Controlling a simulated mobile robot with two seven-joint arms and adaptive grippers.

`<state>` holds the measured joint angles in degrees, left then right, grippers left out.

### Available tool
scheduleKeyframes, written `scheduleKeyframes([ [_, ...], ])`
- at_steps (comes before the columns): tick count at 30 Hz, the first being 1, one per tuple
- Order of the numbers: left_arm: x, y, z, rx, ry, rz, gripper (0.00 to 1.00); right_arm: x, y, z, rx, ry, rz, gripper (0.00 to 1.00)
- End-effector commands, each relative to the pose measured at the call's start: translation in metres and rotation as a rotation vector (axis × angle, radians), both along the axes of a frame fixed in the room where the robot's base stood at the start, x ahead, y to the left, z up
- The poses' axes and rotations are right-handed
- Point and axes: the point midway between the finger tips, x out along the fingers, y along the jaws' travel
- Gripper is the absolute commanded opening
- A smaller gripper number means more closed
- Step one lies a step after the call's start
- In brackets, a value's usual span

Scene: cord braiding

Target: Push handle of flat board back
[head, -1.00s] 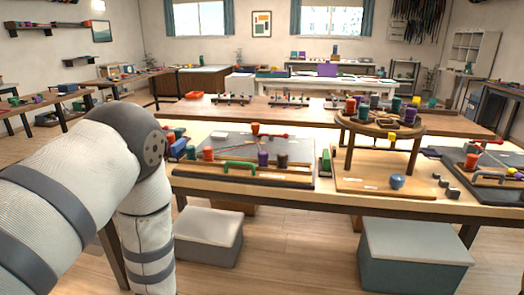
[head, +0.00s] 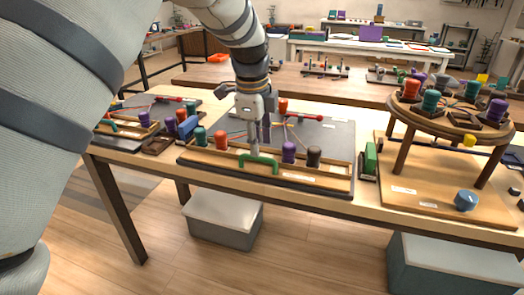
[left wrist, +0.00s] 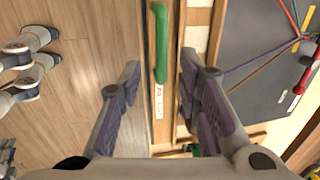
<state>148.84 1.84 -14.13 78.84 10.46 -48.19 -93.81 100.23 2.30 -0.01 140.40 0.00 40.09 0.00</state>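The flat board (head: 325,137) is a dark grey slab with a wooden tray along its front, lying on the table. Its green handle (head: 258,163) stands at the middle of the front edge. In the left wrist view the handle (left wrist: 160,42) runs lengthwise between my finger lines, beyond the wide-apart fingertips. My left gripper (head: 260,144) points down just over the handle, open and empty; one finger overlaps the handle in the head view, so I cannot tell whether they touch. My right gripper is not in view.
A round wooden stand (head: 440,118) with bobbins is at the right.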

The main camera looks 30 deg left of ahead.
Motion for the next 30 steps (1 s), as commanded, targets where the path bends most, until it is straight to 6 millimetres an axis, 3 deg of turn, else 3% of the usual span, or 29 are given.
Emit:
scheduleKeyframes([
  [3, 0.004, 0.001, -0.025, 0.001, 0.004, 0.000, 0.31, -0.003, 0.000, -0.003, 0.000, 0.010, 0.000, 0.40],
  [6, 0.006, 0.001, -0.035, 0.001, 0.001, -0.001, 0.31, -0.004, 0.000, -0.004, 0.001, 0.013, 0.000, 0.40],
  [15, 0.008, 0.002, -0.038, 0.001, -0.003, 0.000, 0.31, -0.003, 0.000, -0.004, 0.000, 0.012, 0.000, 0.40],
  [16, 0.008, 0.002, -0.038, 0.001, -0.003, 0.000, 0.29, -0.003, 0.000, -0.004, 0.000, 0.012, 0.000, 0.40],
  [20, 0.008, 0.002, -0.038, 0.001, -0.003, 0.001, 0.00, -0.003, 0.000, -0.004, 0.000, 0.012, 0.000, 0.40],
  [26, 0.008, 0.002, -0.039, 0.000, -0.002, 0.001, 0.00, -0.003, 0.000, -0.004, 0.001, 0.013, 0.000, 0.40],
  [30, 0.025, 0.004, -0.048, -0.004, 0.005, -0.004, 0.00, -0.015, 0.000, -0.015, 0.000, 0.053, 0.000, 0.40],
])
